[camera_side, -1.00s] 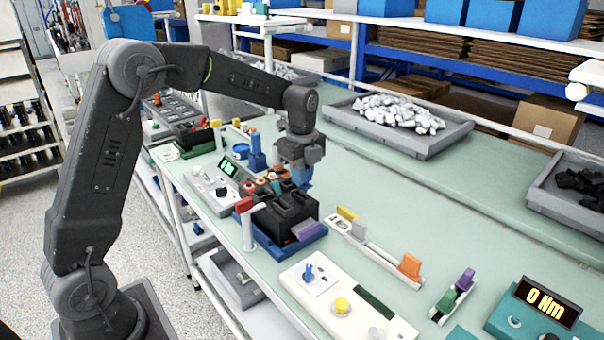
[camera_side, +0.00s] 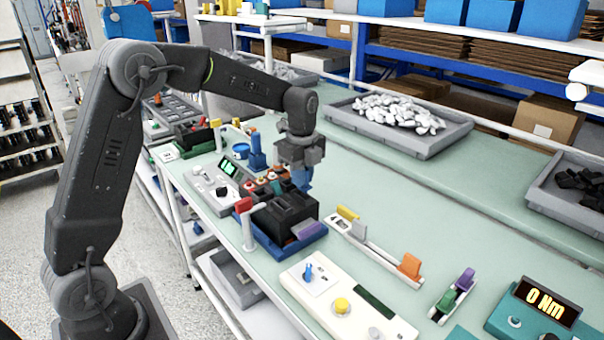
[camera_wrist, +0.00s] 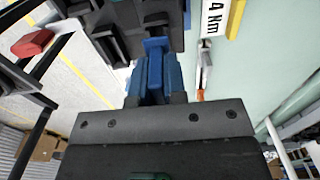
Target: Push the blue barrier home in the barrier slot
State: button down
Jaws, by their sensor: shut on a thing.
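My gripper (camera_side: 301,170) is shut on the blue barrier (camera_wrist: 155,68), at the back edge of the black breaker block (camera_side: 285,212) in its blue tray. In the wrist view my gripper (camera_wrist: 154,90) has the barrier between its jaws, with its far end at the dark block (camera_wrist: 125,35). In the side view the blue of the barrier shows only as a small patch below the jaws. The barrier slot is hidden, so I cannot tell how deep the barrier sits.
A red piece (camera_side: 243,205) on a white post stands left of the block. A purple piece (camera_side: 306,230) lies at its front right. A white rail with an orange block (camera_side: 410,265) is to the right. The green bench behind is clear up to the grey tray (camera_side: 400,143).

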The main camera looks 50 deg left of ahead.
jog(key=shift+f, duration=1.25)
jog(key=c, duration=1.1)
grip_release()
notch_tip(320, 180, up, 14)
jog(key=shift+f, duration=0.1)
jog(key=s+d+r+n+t, duration=0.25)
jog(key=s+d+n, duration=0.2)
jog(key=s, duration=0.35)
jog(key=s+d+f+n+t, duration=0.1)
jog(key=s+d+f+n, duration=0.1)
jog(key=s+n, duration=0.4)
jog(key=s+d+f+n+t, duration=0.1)
jog(key=s+f+n+t, duration=0.1)
jog(key=s+n, duration=0.5)
jog(key=s+f, duration=0.1)
jog(key=s, duration=0.4)
jog(key=shift+d, duration=0.4)
